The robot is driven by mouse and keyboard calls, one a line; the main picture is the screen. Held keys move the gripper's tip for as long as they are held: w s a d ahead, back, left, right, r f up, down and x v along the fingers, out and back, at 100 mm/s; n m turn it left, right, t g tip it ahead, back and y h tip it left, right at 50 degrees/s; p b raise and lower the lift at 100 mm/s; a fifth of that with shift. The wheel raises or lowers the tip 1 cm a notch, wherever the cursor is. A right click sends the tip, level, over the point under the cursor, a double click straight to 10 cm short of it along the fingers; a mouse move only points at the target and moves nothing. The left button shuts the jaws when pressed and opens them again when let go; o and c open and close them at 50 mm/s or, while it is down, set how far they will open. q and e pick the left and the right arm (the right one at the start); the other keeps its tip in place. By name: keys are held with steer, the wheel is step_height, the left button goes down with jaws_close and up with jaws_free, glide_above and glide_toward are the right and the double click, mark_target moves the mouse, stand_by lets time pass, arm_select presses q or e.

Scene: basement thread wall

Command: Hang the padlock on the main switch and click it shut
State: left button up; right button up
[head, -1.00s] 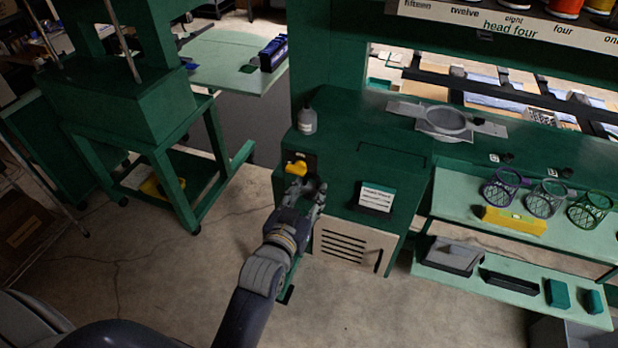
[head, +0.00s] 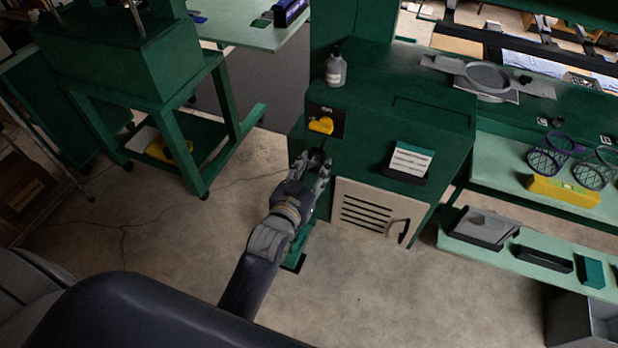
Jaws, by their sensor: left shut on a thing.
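The main switch (head: 321,125) is a yellow knob on a dark plate on the side of the green machine cabinet. My left gripper (head: 314,160) is just below and slightly left of the knob, apart from it in the picture. It is shut on a small dark thing, which I take to be the padlock. The fingers hide most of it, and I cannot tell whether its shackle is open. My right gripper is not in view.
A grey bottle (head: 336,66) stands on the cabinet corner above the switch. A card holder (head: 408,161) and a beige vented door (head: 374,214) are on the cabinet front. A green wheeled stand (head: 184,123) is at left. Concrete floor (head: 180,225) between is clear.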

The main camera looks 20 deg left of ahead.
arm_select(q)
steer(key=w+b, duration=0.1)
steer(key=w, duration=0.1)
steer(key=shift+w, duration=0.35)
steer(key=shift+w+b, duration=0.45)
steer(key=shift+w, duration=0.2)
steer(key=shift+w+f, duration=0.1)
steer(key=shift+f, duration=0.2)
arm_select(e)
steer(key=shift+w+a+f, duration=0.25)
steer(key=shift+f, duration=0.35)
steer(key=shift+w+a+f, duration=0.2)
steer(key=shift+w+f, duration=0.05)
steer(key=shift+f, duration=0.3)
arm_select(q)
steer(key=shift+w+p, duration=0.1)
steer(key=shift+p, duration=0.2)
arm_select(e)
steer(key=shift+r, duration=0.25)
arm_select(q)
steer(key=shift+f, duration=0.2)
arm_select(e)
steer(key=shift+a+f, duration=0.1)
arm_select(q)
steer(key=shift+d+f, duration=0.1)
steer(key=shift+f, duration=0.05)
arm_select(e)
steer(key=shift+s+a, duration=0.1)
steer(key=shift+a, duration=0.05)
